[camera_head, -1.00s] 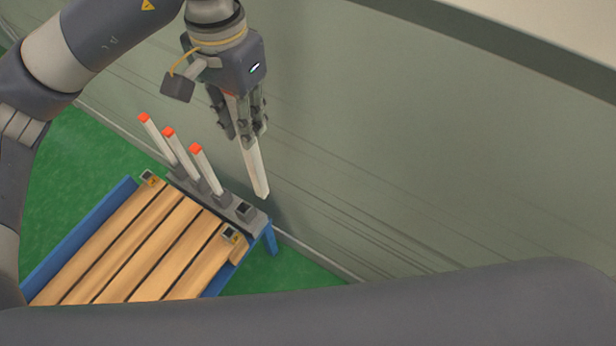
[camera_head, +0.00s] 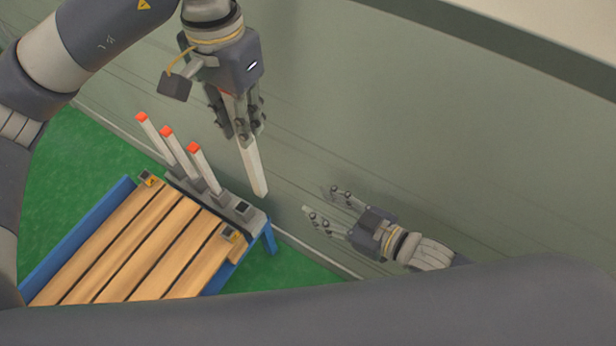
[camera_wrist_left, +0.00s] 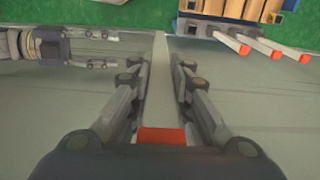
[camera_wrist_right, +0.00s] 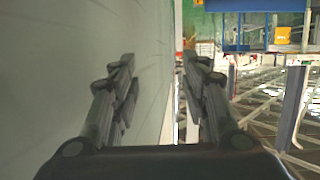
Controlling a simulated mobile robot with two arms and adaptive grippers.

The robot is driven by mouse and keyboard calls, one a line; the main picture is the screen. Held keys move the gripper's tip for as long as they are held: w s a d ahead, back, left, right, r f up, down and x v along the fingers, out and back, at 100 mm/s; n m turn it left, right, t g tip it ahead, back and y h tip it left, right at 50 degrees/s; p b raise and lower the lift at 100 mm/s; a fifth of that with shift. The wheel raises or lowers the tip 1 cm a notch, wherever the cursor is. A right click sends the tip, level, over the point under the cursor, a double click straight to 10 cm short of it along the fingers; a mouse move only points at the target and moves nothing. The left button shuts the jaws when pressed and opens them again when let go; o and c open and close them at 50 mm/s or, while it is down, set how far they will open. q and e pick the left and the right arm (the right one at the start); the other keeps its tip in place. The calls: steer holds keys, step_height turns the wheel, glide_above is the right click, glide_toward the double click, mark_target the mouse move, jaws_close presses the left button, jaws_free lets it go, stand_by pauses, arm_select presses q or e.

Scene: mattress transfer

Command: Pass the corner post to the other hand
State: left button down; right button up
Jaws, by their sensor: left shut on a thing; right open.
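My left gripper (camera_head: 241,117) is shut on a white corner post (camera_head: 254,168) with a red end. The post hangs down from the fingers, its lower end free in the air near the grey wall. In the left wrist view the post (camera_wrist_left: 159,95) runs between the fingers, with its red end (camera_wrist_left: 162,136) close to the palm. My right gripper (camera_head: 322,206) is open and empty, to the right of the post's lower end and apart from it, with its fingers pointing left towards it. In the right wrist view nothing is between its fingers (camera_wrist_right: 157,75).
A grey rack (camera_head: 256,218) holds three upright white posts with red tops (camera_head: 170,145) and an empty socket (camera_head: 243,208). It stands at the end of a slatted wooden bed with a blue frame (camera_head: 75,232). A grey wall (camera_head: 430,130) runs behind.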

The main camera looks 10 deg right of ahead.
mark_target(253, 156)
steer(key=s+a+r+n+y, duration=0.1)
steer(key=a+r+y, duration=0.1)
steer(key=r, duration=0.6)
steer(key=s+a+r+y, duration=0.1)
steer(key=a+r+y, duration=0.1)
steer(key=r, duration=0.6)
steer(key=x, duration=1.1)
steer(key=shift+a+r, duration=0.15)
steer(key=shift+a, duration=0.2)
jaws_close()
arm_select(q)
steer(key=c, duration=1.4)
jaws_free()
steer(key=shift+r, duration=0.1)
